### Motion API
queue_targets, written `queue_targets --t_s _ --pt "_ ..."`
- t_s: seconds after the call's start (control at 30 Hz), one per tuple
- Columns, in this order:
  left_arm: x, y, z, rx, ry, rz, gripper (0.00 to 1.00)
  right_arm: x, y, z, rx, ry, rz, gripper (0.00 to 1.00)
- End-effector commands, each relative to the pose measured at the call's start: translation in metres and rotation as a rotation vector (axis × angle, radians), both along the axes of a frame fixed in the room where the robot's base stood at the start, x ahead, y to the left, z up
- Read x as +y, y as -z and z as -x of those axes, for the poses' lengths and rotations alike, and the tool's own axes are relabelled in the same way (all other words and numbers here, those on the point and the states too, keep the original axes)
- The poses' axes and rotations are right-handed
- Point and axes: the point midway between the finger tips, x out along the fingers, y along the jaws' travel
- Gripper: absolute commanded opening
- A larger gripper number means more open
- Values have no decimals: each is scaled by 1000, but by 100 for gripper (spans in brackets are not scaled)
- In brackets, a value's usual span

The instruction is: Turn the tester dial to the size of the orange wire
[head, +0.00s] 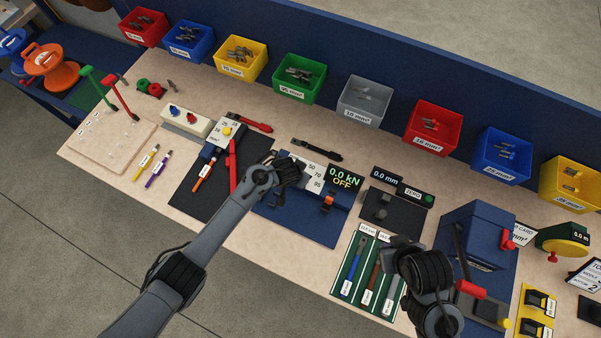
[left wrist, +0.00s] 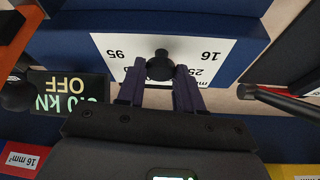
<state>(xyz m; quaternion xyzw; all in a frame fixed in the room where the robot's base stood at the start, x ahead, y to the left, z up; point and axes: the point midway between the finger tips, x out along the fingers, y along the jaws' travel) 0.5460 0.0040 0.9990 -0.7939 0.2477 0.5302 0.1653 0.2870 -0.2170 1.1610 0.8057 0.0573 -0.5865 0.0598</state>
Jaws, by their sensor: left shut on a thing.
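The tester is a blue block (head: 300,216) with a white dial plate (head: 314,170) and a display (head: 344,178) reading "0.0 kN OFF". My left gripper (head: 291,170) covers part of the plate, where 50, 70 and 95 show. In the left wrist view the black dial knob (left wrist: 160,66) sits between the fingertips of my left gripper (left wrist: 158,82), shut on it. 95, 16 and 25 show upside down around it; its pointer is not clear. The orange wire (head: 205,176) lies on the black mat, its tag too small to read. My right gripper (head: 405,250) is mostly hidden by its own arm.
A red-handled tool (head: 232,165) lies between the orange wire and the tester. A gauge (head: 387,175) reading 0.0 mm and a green rack of wires (head: 365,265) stand to the right. Colored bins (head: 300,92) line the back. A blue press (head: 475,240) stands right of my right arm.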

Motion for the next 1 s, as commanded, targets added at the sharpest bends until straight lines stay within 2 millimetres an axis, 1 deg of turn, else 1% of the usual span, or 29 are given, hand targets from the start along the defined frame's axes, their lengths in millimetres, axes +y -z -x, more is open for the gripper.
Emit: queue_targets --t_s 0.03,0.2,0.4,0.63,1.0 --pt "1 -2 -1 1 35 -1 5 0 -3 0 0 0 0 0" --pt "1 -1 -1 0 143 -1 5 0 -5 0 0 -1 1 0" --pt "1 0 -1 1 223 0 5 -1 -7 0 -1 -4 5 0" --pt "1 0 -2 0 261 0 5 -2 -7 0 -1 -7 11 0" --pt "1 0 -2 0 264 0 5 -2 -7 0 -1 -5 8 0"
